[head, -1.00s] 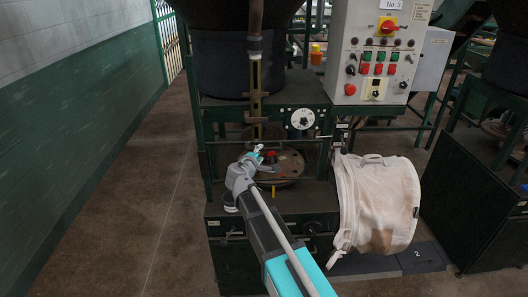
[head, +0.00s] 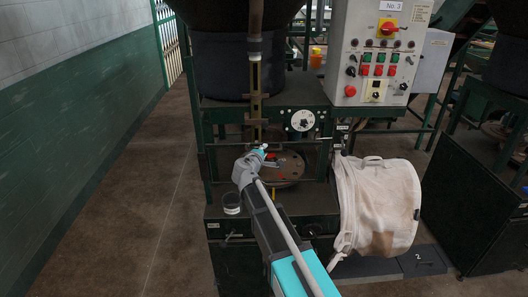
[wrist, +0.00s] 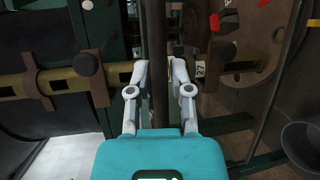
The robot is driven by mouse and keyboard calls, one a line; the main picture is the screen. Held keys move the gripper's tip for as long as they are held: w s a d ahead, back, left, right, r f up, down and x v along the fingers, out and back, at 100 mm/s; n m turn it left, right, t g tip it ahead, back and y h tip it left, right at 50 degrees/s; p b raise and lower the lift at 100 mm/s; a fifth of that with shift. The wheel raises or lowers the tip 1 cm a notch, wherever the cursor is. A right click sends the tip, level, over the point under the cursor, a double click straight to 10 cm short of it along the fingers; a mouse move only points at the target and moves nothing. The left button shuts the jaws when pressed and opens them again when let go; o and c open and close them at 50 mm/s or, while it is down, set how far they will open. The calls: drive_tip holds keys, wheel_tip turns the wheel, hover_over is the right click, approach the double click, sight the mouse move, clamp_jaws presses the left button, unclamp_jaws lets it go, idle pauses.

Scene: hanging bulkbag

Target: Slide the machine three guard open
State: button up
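Machine three stands ahead in the head view, with a "No. 3" label (head: 395,5) on its grey control panel (head: 372,50). A thin dark horizontal guard bar (head: 300,141) crosses its front, above a round brown plate (head: 288,172). My gripper (head: 270,151) is at this bar, left of the middle of the opening. In the wrist view a dark bar (wrist: 157,62) runs upright between the two fingers of my gripper (wrist: 160,68). The fingers stand apart on either side of it, and I see no firm grip. The bar's lower end is hidden behind the gripper body.
A brass-coloured column (head: 256,95) stands behind the bar and shows sideways in the wrist view (wrist: 70,82). A small dark cup (head: 231,203) sits at the machine's front left. Floor at left is clear.

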clamp_jaws()
drive_tip(key=shift+r, duration=0.1)
wheel_tip(320, 180, up, 29)
drive_tip(key=p, duration=2.9)
drive_tip(key=shift+r, duration=0.1)
drive_tip(key=o, duration=0.6)
unclamp_jaws()
drive_tip(key=shift+c, duration=0.2)
